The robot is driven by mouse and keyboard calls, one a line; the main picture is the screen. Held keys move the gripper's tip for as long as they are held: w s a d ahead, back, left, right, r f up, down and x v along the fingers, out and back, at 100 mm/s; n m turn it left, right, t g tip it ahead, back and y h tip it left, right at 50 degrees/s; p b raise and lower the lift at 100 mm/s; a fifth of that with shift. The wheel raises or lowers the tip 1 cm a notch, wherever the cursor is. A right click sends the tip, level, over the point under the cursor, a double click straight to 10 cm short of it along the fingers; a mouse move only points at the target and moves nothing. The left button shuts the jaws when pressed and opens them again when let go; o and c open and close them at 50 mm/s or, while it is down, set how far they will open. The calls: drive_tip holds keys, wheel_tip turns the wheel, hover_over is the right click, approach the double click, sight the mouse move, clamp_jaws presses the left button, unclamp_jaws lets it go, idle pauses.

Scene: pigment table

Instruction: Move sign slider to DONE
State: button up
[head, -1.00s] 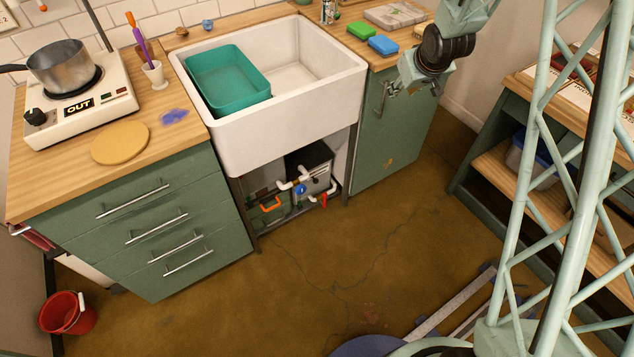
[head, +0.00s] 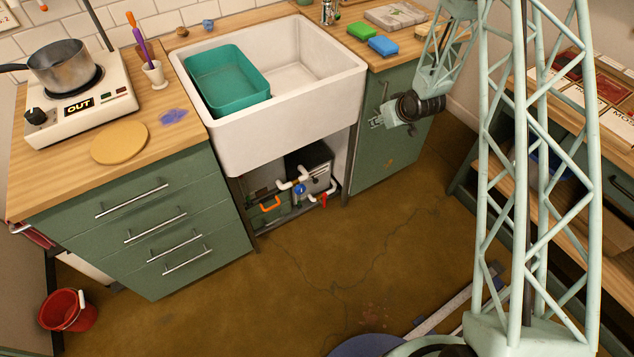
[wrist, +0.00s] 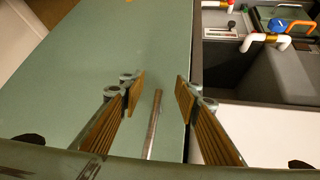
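I cannot make out a sign slider or the word DONE in either view. A small black panel reading OUT (head: 79,106) sits on the front of the hotplate (head: 110,110), at the left of the head view. My gripper (head: 376,122) is far from it, in front of the green cabinet door (head: 400,140) right of the sink. In the wrist view my gripper (wrist: 152,88) is open, its two ribbed fingers apart. The door's metal bar handle (wrist: 153,125) shows in the gap between them; I cannot tell whether they touch it.
The white sink (head: 300,125) holds a teal tub (head: 235,97). Green and blue sponges (head: 383,45) lie on the counter at right. A pot (head: 62,66) stands on the hotplate. A red bucket (head: 68,312) is on the floor at left. The middle floor (head: 300,270) is clear.

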drive_tip(key=shift+t+y, duration=0.5)
drive_tip(key=shift+y, duration=0.3)
drive_tip(key=a+f, duration=0.1)
drive_tip(key=f, duration=0.3)
drive_tip(key=w+a+f, duration=0.1)
drive_tip(key=f, duration=0.3)
drive_tip(key=a+f, duration=0.2)
drive_tip(key=f, duration=0.2)
drive_tip(key=shift+w+f, duration=0.15)
drive_tip(key=shift+w, duration=0.05)
drive_tip(key=shift+y, duration=0.4)
drive_tip(key=a+f, duration=0.1)
drive_tip(key=f, duration=0.1)
drive_tip(key=a+f, duration=0.1)
drive_tip(key=f, duration=0.1)
drive_tip(key=s+a+f+p, duration=0.1)
drive_tip(key=f, duration=0.2)
drive_tip(key=t+y+p, duration=0.1)
drive_tip(key=t+y, duration=0.1)
drive_tip(key=y, duration=0.2)
approach(317, 181)
drive_tip(key=shift+n, duration=0.3)
drive_tip(key=v, duration=0.4)
drive_tip(key=shift+s+a, duration=0.1)
drive_tip(key=shift+s, duration=0.05)
drive_tip(key=shift+b+x, duration=1.85)
drive_tip(key=shift+x, duration=5.05)
